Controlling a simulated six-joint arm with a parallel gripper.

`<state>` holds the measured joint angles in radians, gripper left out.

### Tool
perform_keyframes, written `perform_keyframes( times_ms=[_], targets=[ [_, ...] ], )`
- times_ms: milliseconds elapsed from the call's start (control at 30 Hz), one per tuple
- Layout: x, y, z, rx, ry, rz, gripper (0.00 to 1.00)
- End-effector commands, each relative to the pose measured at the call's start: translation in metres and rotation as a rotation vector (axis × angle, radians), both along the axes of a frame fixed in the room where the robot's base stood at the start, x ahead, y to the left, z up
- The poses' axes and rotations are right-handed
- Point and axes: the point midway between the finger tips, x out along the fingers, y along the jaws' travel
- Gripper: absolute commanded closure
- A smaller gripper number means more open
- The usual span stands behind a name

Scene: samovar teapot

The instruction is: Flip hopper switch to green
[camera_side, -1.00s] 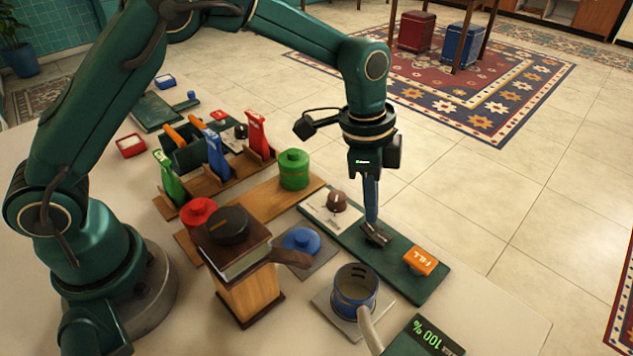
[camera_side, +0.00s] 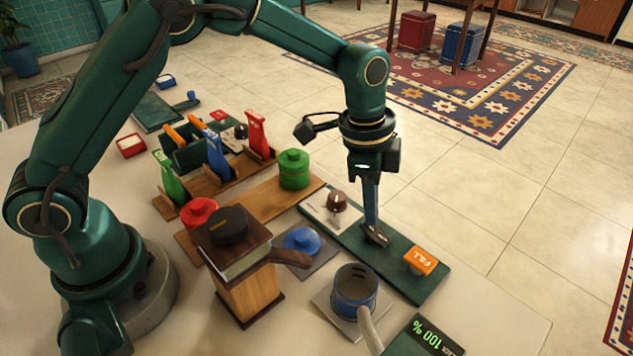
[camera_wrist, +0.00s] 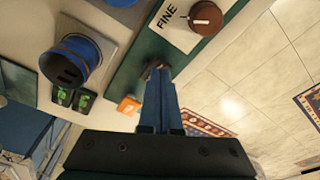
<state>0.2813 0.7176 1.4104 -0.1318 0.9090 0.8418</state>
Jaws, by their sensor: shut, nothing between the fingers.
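A long dark green panel (camera_side: 402,284) carries a brown knob (camera_side: 337,201) on a pale plate, a small dark switch-like part (camera_side: 378,239) in the middle and an orange FILL button (camera_side: 421,261). My gripper (camera_side: 373,228) points down at the dark part, its fingers shut and empty. The fingertips are at or against that part; I cannot tell which. In the wrist view the shut fingers (camera_wrist: 160,72) cover most of it, beside the orange button (camera_wrist: 128,105). Its position and any green mark are hidden.
A blue cup (camera_side: 356,291) on a pale plate stands in front of the panel. A wooden grinder (camera_side: 249,290) with a handle, a blue-lidded jar (camera_side: 301,241) and a green canister (camera_side: 293,170) stand to the left.

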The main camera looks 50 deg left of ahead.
Motion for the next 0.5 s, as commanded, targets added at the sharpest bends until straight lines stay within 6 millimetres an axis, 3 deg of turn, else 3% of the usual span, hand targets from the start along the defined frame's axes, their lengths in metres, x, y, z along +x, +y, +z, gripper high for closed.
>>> perform_keyframes(
  times_ms=[500],
  targets=[
    [-0.0001, 0.0, -0.0076, 0.0, 0.001, 0.0, 1.0]
  ],
)
